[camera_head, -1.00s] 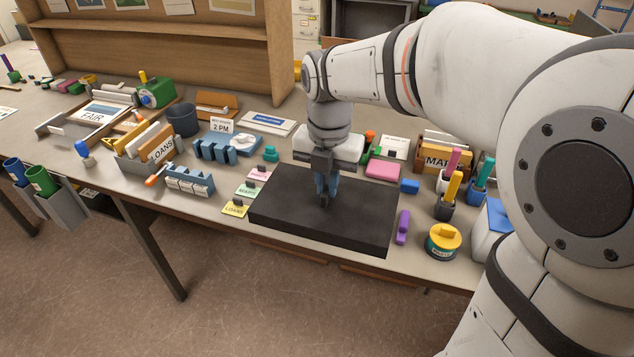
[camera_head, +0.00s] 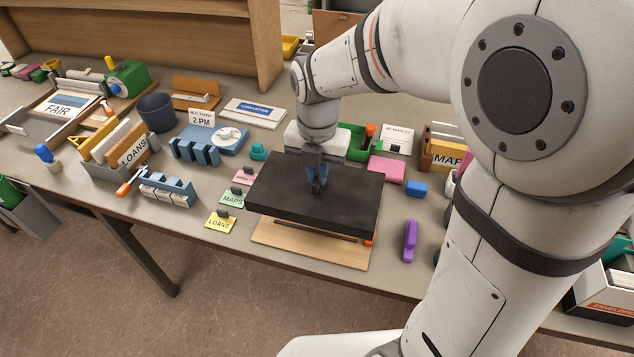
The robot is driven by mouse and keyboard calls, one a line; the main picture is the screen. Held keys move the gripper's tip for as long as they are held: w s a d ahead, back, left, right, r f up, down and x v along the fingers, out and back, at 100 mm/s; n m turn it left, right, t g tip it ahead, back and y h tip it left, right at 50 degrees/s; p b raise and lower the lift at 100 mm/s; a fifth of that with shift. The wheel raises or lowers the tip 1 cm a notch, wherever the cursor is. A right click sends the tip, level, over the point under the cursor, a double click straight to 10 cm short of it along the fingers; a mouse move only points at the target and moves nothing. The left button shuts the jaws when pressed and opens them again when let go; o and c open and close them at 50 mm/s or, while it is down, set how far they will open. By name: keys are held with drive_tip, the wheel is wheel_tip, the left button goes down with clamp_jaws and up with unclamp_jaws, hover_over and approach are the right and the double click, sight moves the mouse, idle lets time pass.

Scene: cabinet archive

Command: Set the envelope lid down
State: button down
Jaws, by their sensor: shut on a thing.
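The dark flat lid (camera_head: 275,190) is a wide black slab in the middle of the table. My gripper (camera_head: 316,188) points down at its centre and is shut on the lid, likely by a handle that the fingers hide. The lid is held raised and roughly level. Below it a light wooden board or tray (camera_head: 310,247) shows along its front side, with a gap between them. What lies under the lid is mostly hidden.
A purple block (camera_head: 410,240) stands right of the lid. Yellow, green and pink cards, such as the yellow card (camera_head: 221,222), lie to the left. A pink block (camera_head: 386,168) and a blue block (camera_head: 416,189) lie behind right. The table's front edge is close.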

sight(318, 187)
wheel_tip(318, 187, down, 2)
drive_tip(key=shift+s+f, duration=0.15)
drive_tip(key=shift+f, duration=0.55)
drive_tip(key=shift+f+b, duration=0.45)
drive_tip(key=shift+f, duration=0.15)
drive_tip(key=c, duration=1.5)
unclamp_jaws()
